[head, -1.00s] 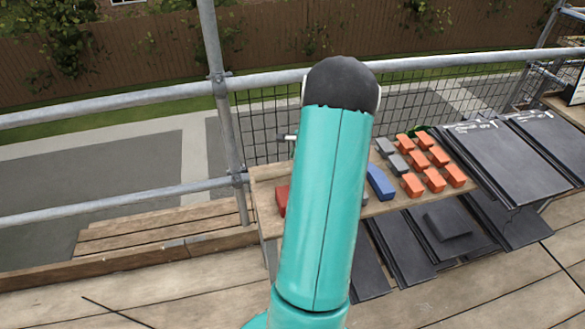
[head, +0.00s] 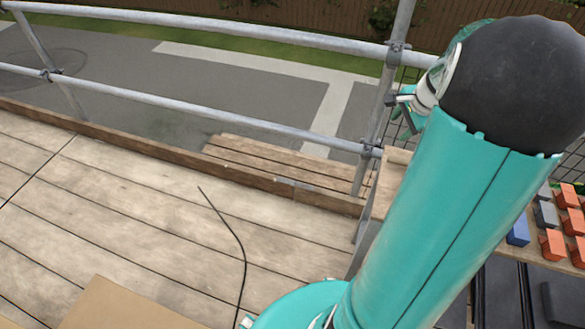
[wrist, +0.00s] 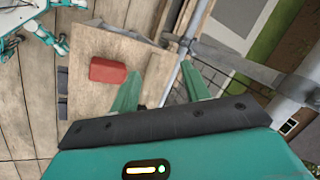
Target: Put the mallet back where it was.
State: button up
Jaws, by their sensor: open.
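I cannot make out a mallet in either current view. My gripper (wrist: 160,72) is open in the wrist view, its two green fingers apart with nothing seen held between them. It points down past the end of a wooden bench (wrist: 90,98) beside the scaffold rail. A red block (wrist: 108,70) lies on the bench, left of the fingers and apart from them. In the head view my arm hides most of the bench top and the red block.
Orange and grey blocks (head: 553,243) and a blue block (head: 519,230) lie on the bench at right. Scaffold rails (head: 200,118) and an upright pole (head: 385,95) stand close to my gripper. The plank deck (head: 130,215) at left is mostly clear; a brown board (head: 120,305) lies at its front.

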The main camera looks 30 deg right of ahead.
jog(key=s+a+r+n, duration=0.1)
jog(key=a+r+n, duration=0.3)
jog(key=a, duration=0.6)
jog(key=s+a+r+n, duration=0.1)
jog(key=a+r+n, duration=0.3)
jog(key=a, duration=0.5)
jog(key=a+r+n, duration=0.3)
jog(key=a+n, duration=0.2)
jog(key=a, duration=0.5)
jog(key=s+a+n+t, duration=0.1)
jog(key=s+a+n, duration=0.5)
jog(key=s+a, duration=0.2)
jog(key=shift+a+r+n+y, duration=0.2)
jog(key=shift+a+n+y, duration=0.1)
jog(key=shift+n, duration=0.1)
jog(key=shift+c, duration=1.2)
